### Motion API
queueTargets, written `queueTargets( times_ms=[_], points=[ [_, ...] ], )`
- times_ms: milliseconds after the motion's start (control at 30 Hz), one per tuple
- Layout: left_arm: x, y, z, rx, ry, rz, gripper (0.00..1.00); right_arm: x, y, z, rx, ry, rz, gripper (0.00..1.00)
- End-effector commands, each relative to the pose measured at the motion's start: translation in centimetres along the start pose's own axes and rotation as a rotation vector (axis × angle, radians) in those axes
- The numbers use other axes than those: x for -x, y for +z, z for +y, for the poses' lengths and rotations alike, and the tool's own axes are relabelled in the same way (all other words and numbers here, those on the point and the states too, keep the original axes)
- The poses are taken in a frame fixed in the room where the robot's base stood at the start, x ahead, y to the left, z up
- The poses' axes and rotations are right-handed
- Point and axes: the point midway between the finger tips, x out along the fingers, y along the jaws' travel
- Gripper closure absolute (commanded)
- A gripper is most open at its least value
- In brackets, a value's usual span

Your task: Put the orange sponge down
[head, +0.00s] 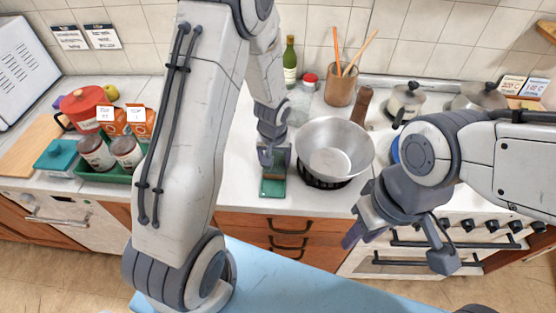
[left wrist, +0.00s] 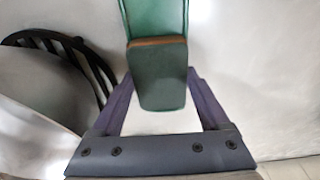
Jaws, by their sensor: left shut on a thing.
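My left gripper (head: 272,160) is low over the counter's front part, left of the steel pan. It is shut on the sponge (left wrist: 162,80), which shows in the left wrist view between the two fingers as a dark green face with a thin orange-brown edge. A small green dish (head: 272,188) lies on the counter right under this gripper; part of it also shows in the left wrist view (left wrist: 156,15). The sponge is mostly hidden in the head view, and I cannot tell whether it touches the dish. My right gripper (head: 400,248) is open and empty in front of the stove.
A steel pan (head: 335,148) stands close to the right of my left gripper, on a black ring (head: 318,184). A bottle (head: 290,62), a utensil pot (head: 340,88) and a pepper mill (head: 363,104) stand behind. A green tray (head: 108,176) with jars and cartons is at the left.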

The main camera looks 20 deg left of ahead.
Motion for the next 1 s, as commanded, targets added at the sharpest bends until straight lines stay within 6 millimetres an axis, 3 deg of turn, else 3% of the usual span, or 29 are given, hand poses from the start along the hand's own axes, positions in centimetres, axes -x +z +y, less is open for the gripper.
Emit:
queueTargets(
  times_ms=[167, 200, 267, 633, 1000],
  points=[
    [-0.3, 0.0, 0.0, 0.000, 0.000, 0.000, 0.91, -0.4, 0.0, 0.0, 0.000, 0.000, 0.000, 0.65],
    [-0.3, 0.0, 0.0, 0.000, 0.000, 0.000, 0.18, -0.4, 0.0, 0.0, 0.000, 0.000, 0.000, 0.65],
    [-0.2, 0.0, 0.0, 0.000, 0.000, 0.000, 0.00, -0.3, 0.0, 0.0, 0.000, 0.000, 0.000, 0.65],
    [0.7, -0.1, 0.0, 0.001, 0.000, 0.003, 0.00, 0.1, 0.0, 0.0, 0.000, 0.000, 0.000, 0.65],
    [8.2, -0.2, 0.1, 0.000, 0.002, 0.008, 0.00, -0.1, 0.0, 0.0, 0.000, 0.000, 0.000, 0.65]
  ],
)
